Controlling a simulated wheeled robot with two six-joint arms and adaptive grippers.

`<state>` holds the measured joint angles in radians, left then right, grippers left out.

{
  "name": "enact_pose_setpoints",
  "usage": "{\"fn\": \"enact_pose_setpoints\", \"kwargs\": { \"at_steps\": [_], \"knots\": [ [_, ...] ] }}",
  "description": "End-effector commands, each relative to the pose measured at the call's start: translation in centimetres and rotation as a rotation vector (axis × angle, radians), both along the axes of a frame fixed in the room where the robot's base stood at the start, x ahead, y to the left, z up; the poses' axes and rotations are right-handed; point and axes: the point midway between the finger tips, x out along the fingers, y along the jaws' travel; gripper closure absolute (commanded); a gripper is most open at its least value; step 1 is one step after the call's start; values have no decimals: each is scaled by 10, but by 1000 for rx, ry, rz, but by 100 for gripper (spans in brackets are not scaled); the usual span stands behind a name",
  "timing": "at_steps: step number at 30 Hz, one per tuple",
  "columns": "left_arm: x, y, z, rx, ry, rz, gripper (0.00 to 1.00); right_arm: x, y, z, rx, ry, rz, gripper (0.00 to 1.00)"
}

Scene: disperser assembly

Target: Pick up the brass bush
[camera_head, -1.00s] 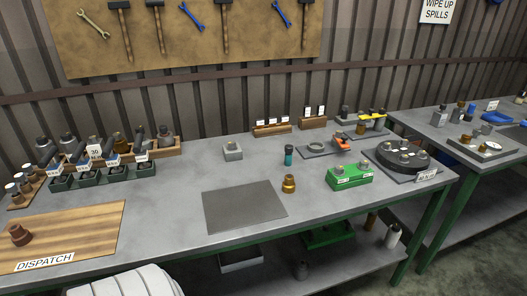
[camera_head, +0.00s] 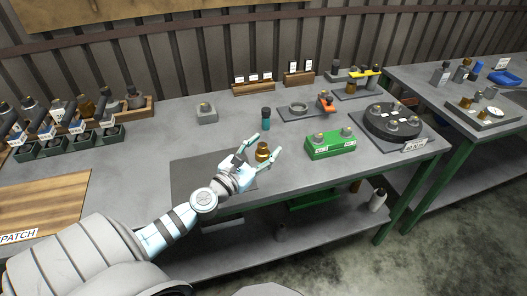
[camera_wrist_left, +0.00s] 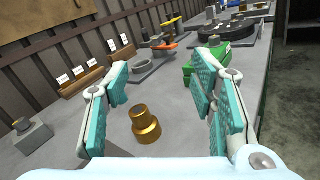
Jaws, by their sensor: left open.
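The brass bush (camera_head: 262,152) is a stepped, gold-coloured part standing upright on the grey bench, just right of the dark mat. It also shows in the left wrist view (camera_wrist_left: 145,125), low and left of centre, between the finger pads. My left gripper (camera_head: 264,143) is open, with a finger on either side of the bush. In the wrist view the bush lies nearer the left finger, and a gap shows on both sides; I cannot tell that either finger touches it. The right gripper is not in view.
A green box (camera_head: 331,145) stands to the right, with a black round fixture (camera_head: 392,122) beyond it. A teal-and-black cylinder (camera_head: 266,119) stands just behind the left gripper. A grey block (camera_head: 207,114) is farther back.

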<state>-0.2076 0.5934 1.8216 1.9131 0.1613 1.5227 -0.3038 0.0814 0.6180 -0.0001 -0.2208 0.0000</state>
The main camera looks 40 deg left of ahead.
Motion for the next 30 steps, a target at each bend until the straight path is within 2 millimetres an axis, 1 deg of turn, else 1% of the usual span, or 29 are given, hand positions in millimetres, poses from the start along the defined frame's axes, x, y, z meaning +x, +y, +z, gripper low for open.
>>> {"fn": "enact_pose_setpoints", "kwargs": {
  "at_steps": [1, 3, 5, 9, 12, 14, 15, 19, 24, 27, 30],
  "knots": [
    [4, 25, -2, -127, 5, 72, 49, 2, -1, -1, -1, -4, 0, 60],
    [6, 45, -12, -245, 8, 139, 49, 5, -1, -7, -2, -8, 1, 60],
    [6, 51, -27, -283, 10, 160, 49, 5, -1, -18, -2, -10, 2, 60],
    [7, 50, -73, -287, 11, 159, 49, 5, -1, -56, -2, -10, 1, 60],
    [7, 50, -100, -287, 10, 158, 49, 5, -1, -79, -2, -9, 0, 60],
    [20, 52, -90, -288, 8, 158, 49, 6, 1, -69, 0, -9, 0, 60],
    [26, 53, -88, -289, 9, 157, 49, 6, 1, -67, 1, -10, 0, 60],
    [43, 55, -87, -288, 10, 155, 49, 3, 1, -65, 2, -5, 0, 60],
    [75, 61, -87, -287, 9, 155, 49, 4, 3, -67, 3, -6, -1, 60],
    [82, 62, -87, -287, 11, 155, 49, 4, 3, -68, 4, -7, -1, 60],
    [81, 62, -87, -286, 11, 155, 49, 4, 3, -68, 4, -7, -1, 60]
  ]
}}
